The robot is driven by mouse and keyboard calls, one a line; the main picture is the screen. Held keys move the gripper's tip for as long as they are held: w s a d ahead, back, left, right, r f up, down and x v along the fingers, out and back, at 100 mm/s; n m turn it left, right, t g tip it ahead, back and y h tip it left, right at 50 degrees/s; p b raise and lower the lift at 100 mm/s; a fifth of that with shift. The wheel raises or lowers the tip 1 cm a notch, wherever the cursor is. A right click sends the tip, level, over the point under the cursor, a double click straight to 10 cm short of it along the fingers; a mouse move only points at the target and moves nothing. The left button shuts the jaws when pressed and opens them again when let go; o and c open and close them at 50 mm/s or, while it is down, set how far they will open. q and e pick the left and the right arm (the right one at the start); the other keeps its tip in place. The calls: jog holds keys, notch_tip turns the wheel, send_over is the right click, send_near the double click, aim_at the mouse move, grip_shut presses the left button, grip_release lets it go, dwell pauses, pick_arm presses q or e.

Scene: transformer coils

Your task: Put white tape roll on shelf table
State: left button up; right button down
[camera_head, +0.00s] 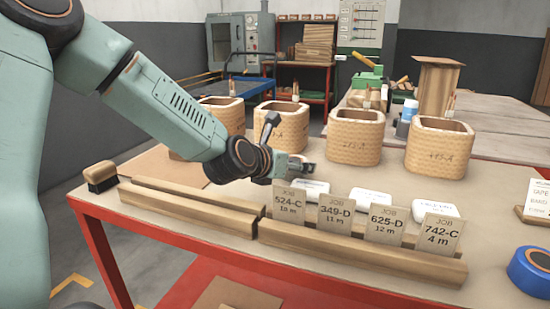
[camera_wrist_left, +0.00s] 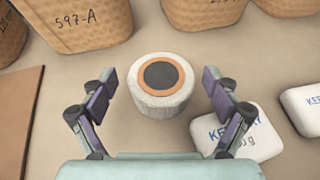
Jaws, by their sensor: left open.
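The white tape roll (camera_wrist_left: 161,86) stands on the table in the left wrist view, with an orange ring and dark core on top. My left gripper (camera_wrist_left: 157,100) is open, with one finger on each side of the roll and a gap between each finger and the roll. In the head view my left gripper (camera_head: 295,168) is low over the table behind the job cards, and it mostly hides the roll. My right gripper is not in view. I cannot tell which surface is the shelf table.
Several woven coils (camera_head: 355,136) stand behind the gripper. White packets (camera_head: 371,199) lie behind the job cards (camera_head: 336,213) and wooden bars (camera_head: 190,207). A brush (camera_head: 100,177) is at left, a blue tape roll (camera_head: 530,271) at right. A red rack (camera_head: 304,75) stands at the back.

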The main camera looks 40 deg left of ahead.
pick_arm(q)
jog(key=p+v, duration=0.2)
jog(key=v, duration=0.2)
jog(key=shift+s+r, duration=0.25)
jog(key=shift+r, duration=0.05)
jog(key=p+v, duration=0.4)
jog(key=p, duration=0.2)
jog(key=shift+s+r, duration=0.1)
jog(key=shift+s, duration=0.15)
jog(key=shift+p+v, duration=0.75)
jog(key=shift+p, duration=0.95)
jog(key=shift+w+f+b, duration=0.45)
jog(key=shift+f+b, duration=0.05)
jog(key=shift+b, duration=0.7)
jog(key=b+x, duration=0.2)
jog(key=b, duration=0.2)
jog(key=shift+w, duration=0.1)
jog(key=shift+w+a+f+b, duration=0.1)
jog(key=shift+w+f+b, duration=0.15)
jog(key=shift+w+b, duration=0.55)
jog(key=shift+w+f+b, duration=0.15)
jog(key=shift+w+b, duration=0.25)
jog(key=shift+b, duration=0.1)
